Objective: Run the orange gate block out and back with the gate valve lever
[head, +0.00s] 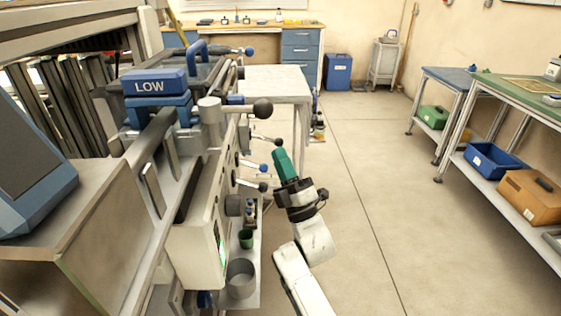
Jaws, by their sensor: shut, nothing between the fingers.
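My gripper (281,155) has teal fingers and is shut and empty. It is raised above the floor, right of the machine. Several levers with ball knobs stick out of the machine toward it: a large dark knob (263,108), a smaller dark knob (277,142), a blue knob (264,167) and a low dark knob (263,187). The blue knob shows just left of my gripper; I cannot tell the gap in depth. I cannot tell which lever is the gate valve lever. I cannot make out an orange gate block.
A blue block marked LOW (154,84) sits on top of the machine (200,225). A pale table (275,83) stands behind. The floor (385,180) to the right is clear up to the benches.

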